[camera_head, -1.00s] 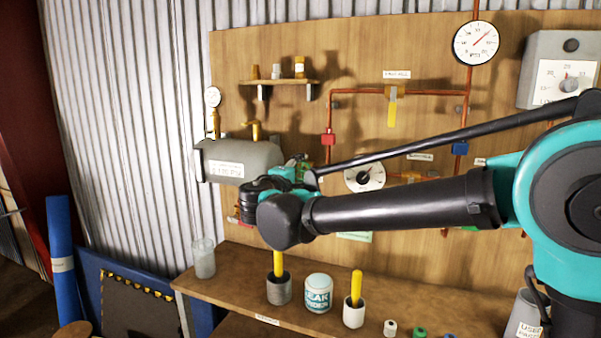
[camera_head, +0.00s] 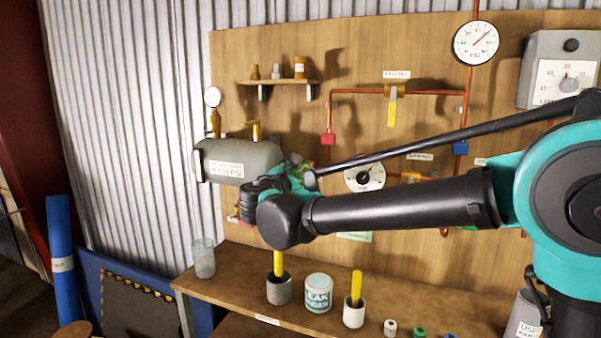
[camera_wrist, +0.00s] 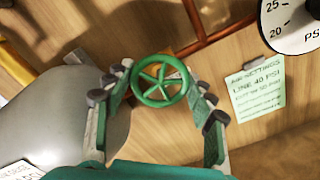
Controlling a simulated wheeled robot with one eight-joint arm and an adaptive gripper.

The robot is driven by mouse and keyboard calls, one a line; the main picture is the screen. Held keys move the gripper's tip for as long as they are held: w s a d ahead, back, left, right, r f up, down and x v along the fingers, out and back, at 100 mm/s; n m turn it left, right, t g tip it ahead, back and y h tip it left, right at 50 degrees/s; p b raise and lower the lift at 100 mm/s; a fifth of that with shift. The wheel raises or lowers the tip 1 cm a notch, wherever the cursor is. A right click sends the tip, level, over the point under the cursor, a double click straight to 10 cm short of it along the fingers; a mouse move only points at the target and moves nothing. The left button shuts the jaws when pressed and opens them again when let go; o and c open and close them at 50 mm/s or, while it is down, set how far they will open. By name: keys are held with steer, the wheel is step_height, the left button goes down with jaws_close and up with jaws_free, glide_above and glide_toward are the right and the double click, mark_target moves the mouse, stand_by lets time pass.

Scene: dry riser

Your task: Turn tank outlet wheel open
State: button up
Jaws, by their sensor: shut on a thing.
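The tank outlet wheel (camera_wrist: 160,85) is a green spoked handwheel in the wrist view. It sits between the two fingers of my gripper (camera_wrist: 155,100), which is closed on its rim from both sides. The grey tank (camera_head: 236,160) is mounted on the wooden board, and its side (camera_wrist: 60,120) fills the left of the wrist view. In the head view my wrist and arm hide most of the wheel and the fingers. Only a bit of green shows behind my wrist.
A regulator dial (camera_head: 364,177) is right of my wrist. Copper pipes (camera_head: 350,92) with a yellow-handled valve (camera_head: 392,108) run across the board. A bench (camera_head: 240,285) below holds a glass jar (camera_head: 203,258) and several pots. A settings note (camera_wrist: 255,85) hangs right of the wheel.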

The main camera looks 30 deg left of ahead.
steer(key=shift+n, duration=0.5)
steer(key=shift+f, duration=0.1)
steer(key=o, duration=1.2)
steer(key=shift+c, duration=0.2)
steer(key=shift+s, duration=0.1)
steer(key=s+d, duration=0.1)
steer(key=s, duration=1)
steer(key=shift+s+d, duration=0.2)
steer(key=shift+s, duration=0.15)
